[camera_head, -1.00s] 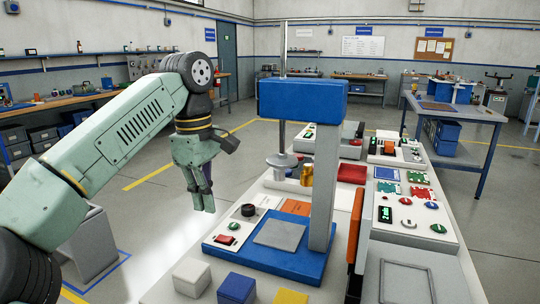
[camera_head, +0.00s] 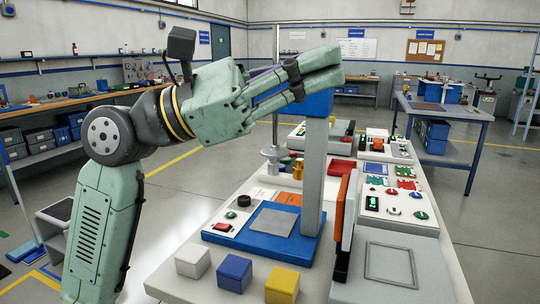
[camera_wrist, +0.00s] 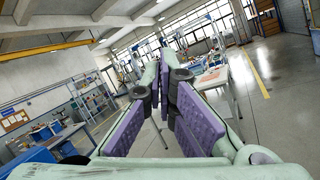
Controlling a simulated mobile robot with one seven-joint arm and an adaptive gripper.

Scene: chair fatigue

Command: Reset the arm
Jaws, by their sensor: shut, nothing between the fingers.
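My gripper (camera_head: 318,68) is raised in the head view, pointing right in front of the blue top of the test press (camera_head: 318,103). Its fingers are together and hold nothing. In the wrist view my gripper (camera_wrist: 165,72) shows its two purple-padded fingers converging ahead, with the room beyond tilted. My arm stands at the left of the head view and bends over toward the press. Whether the gripper touches the press top cannot be told.
The long bench (camera_head: 180,287) carries a grey cube (camera_head: 193,261), a blue cube (camera_head: 234,273), a yellow cube (camera_head: 282,285), and control panels (camera_head: 400,205). A blue-legged table (camera_head: 445,108) stands at the back right. Open floor lies right of the bench.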

